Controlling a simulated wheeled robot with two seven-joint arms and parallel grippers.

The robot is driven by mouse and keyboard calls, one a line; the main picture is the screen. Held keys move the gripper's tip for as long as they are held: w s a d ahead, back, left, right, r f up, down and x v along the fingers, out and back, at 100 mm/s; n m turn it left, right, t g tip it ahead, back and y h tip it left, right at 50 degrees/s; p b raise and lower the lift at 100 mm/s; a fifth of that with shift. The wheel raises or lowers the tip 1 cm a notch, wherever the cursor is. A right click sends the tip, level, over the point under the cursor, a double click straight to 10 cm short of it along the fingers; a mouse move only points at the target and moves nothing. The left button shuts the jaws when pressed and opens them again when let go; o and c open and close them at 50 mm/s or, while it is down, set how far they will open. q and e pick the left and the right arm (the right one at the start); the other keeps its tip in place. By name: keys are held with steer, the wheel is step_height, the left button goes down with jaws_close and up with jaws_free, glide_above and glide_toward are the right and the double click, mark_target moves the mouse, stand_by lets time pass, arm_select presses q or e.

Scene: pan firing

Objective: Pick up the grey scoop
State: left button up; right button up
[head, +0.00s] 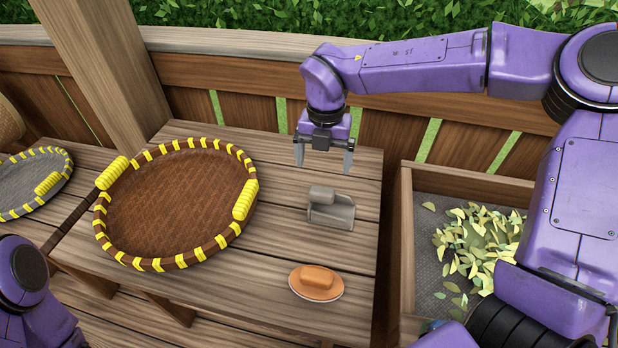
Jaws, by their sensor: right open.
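The grey scoop (333,212) sits on the wooden table, right of the round brown pan, with its raised handle block at its upper left. My right gripper (323,168) hangs above and behind the scoop with its fingers pointing down. Its two fingers are spread apart with nothing between them, and it looks clear of the scoop. On the left, only a purple part of my left arm (30,290) shows at the lower edge; its gripper is out of the picture.
A brown pan with yellow wrapping (180,200) fills the table's left part. An orange-brown block on a round base (317,283) lies in front of the scoop. A wooden bin (406,240) with leaves (478,240) stands right. A wooden railing (225,75) runs behind.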

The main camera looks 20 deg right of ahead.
mark_target(322, 189)
steer(key=shift+w+f, duration=0.45)
steer(key=shift+f, duration=0.3)
steer(key=shift+s+f, duration=0.3)
steer(key=shift+f, duration=0.35)
steer(key=shift+s+f, duration=0.3)
steer(key=shift+f, duration=0.3)
step_height(322, 189, down, 5)
steer(key=shift+a+f+p, duration=0.1)
steer(key=shift+f+p, duration=0.05)
steer(key=shift+p, duration=0.65)
steer(key=shift+s+f, duration=0.1)
steer(key=shift+f, duration=0.35)
arm_select(q)
steer(key=shift+w+r, duration=0.2)
steer(key=shift+r, duration=0.65)
arm_select(e)
steer(key=c, duration=1.4)
